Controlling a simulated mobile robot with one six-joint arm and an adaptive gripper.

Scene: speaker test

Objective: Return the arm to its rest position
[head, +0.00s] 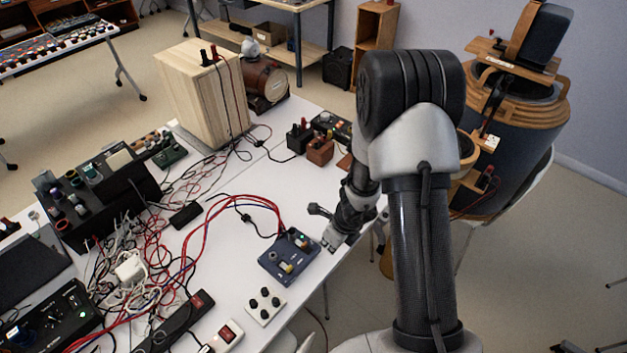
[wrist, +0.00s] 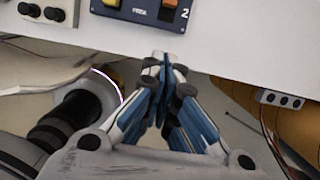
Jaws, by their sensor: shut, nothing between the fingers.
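My arm (head: 420,240) rises on the right of the head view and bends over toward the table edge. My gripper (head: 329,241) is at the right edge of the white table, just right of the blue switch box. In the wrist view my gripper (wrist: 163,62) has its fingertips together with nothing between them. The fingertips lie over the table's edge in that view. The arm hides part of the table's far right corner.
The blue switch box (head: 289,257) and a white box with black knobs (head: 265,305) stand near the table's (head: 335,275) right edge. Red cables (head: 215,205) loop from the blue box. A wooden speaker box (head: 205,95) stands behind. A large wood-and-black cylinder (head: 515,130) is right of my arm.

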